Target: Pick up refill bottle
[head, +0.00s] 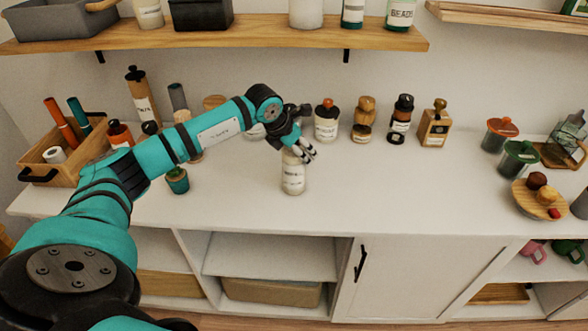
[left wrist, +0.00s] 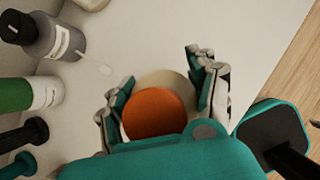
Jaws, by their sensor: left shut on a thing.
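A white labelled bottle (head: 293,178), which I take to be the refill bottle, is upright at the middle of the white counter. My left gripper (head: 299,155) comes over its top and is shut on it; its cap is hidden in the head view. In the left wrist view, a round orange cap (left wrist: 152,113) on a cream body sits between the two fingers of the gripper (left wrist: 160,90). I cannot tell whether the bottle's base touches the counter. My right gripper is not in view.
Several bottles stand behind, including a white one with an orange-red top (head: 326,123) and a square brown one (head: 434,126). A wooden crate (head: 62,173) is at far left. The counter front to the right (head: 390,185) is clear.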

